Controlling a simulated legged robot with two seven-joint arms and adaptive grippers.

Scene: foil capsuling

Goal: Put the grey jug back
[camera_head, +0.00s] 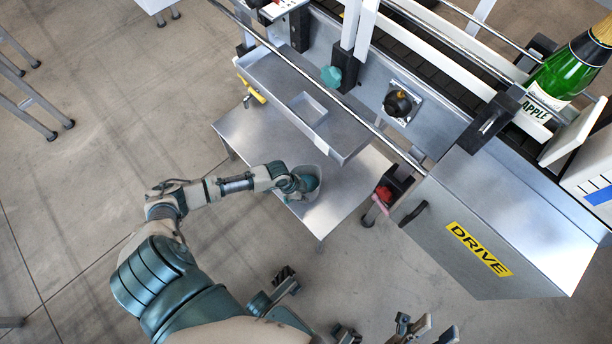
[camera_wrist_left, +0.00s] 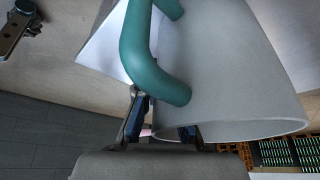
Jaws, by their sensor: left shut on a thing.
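The grey jug (camera_wrist_left: 225,60) fills much of the left wrist view, with its thick teal handle (camera_wrist_left: 148,62) in front and its wide rim toward the lower right. My left gripper (camera_wrist_left: 160,125) is shut at the jug's handle side; the exact contact is partly hidden. In the head view, my left gripper (camera_head: 289,184) and the jug (camera_head: 312,193) are over the right part of the low metal table (camera_head: 245,130). I cannot tell whether the jug touches the tabletop. Parts that look like my right gripper (camera_head: 428,329) show at the bottom edge, cut off.
A metal tray (camera_head: 280,83) juts above the table's back side. The grey DRIVE cabinet (camera_head: 500,225) stands at the right, with a red knob (camera_head: 384,193) near the table. A green bottle (camera_head: 565,75) stands on the conveyor. The table's left part is clear.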

